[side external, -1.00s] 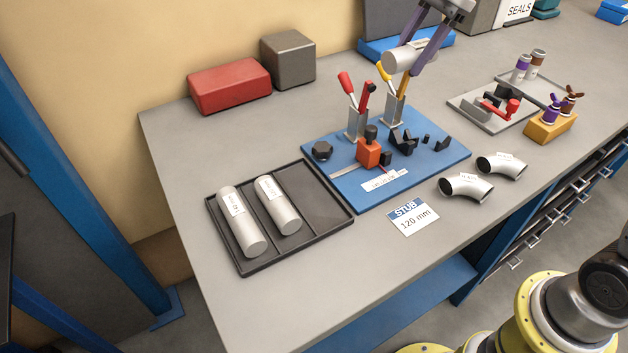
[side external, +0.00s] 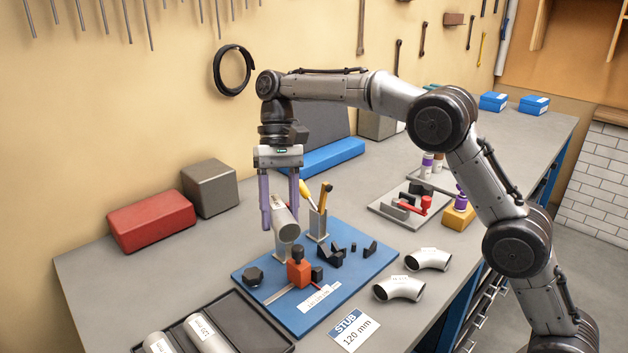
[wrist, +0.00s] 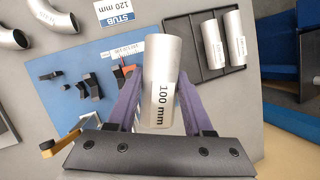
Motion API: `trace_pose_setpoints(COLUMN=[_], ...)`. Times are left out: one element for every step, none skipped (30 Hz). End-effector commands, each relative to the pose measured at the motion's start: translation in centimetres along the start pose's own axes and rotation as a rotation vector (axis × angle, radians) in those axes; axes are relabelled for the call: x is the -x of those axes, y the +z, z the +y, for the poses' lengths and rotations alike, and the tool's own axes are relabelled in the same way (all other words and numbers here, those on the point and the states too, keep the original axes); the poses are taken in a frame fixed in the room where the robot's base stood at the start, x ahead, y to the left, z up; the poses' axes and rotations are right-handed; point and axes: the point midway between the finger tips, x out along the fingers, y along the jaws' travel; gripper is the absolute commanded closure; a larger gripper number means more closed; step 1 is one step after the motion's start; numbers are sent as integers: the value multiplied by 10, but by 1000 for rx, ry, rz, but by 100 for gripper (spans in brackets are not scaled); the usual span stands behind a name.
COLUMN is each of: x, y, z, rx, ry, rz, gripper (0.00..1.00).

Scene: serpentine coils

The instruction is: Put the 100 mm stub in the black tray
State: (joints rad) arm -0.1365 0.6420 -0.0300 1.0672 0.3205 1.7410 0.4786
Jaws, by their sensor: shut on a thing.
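My gripper (side external: 279,214) is shut on a silver cylindrical stub (side external: 287,229), with one purple finger on each side. In the wrist view the stub (wrist: 160,75) carries a label reading 100 mm. It is held above the back left of the blue fixture board, in front of the upright toggle clamps and partly hiding one. The black tray (side external: 247,322) is at the lower left, partly cut off in the side view. Two silver stubs lie in it, side by side (wrist: 213,44) (wrist: 237,40). The tray's right part in the side view is bare.
The blue board (side external: 330,275) carries toggle clamps, an orange block (side external: 299,272) and a black knob. Two pipe elbows (side external: 400,288) (side external: 428,259) and a STUB 120 mm card (side external: 347,330) lie to the right. Red (side external: 150,220) and grey (side external: 210,188) blocks stand along the wall.

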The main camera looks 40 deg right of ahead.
Motion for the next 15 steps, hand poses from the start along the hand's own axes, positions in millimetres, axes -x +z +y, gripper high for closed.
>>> trace_pose_setpoints(x=[-18,-27,-38,-46,-54,-64,-70,-76,-84,-88,-92,-96,-99,-101,-103], y=[2,3,5,6,8,10,11,13,14,16,18,19,20,21,22], z=[-19,-28,-38,-45,-52,-60,-65,-70,-74,-78,-80,-82,-84,-85,-86], rx=[91,136,183,214,235,258,270,283,296,305,313,320,325,329,332], ry=[41,58,77,90,98,108,113,118,123,127,130,132,133,135,137], rz=[-18,-25,-32,-37,-39,-43,-45,-47,-49,-51,-52,-51,-52,-52,-53], gripper=[100,100,100,100,100,100,100,100,100,100,100,100,100,100,100])
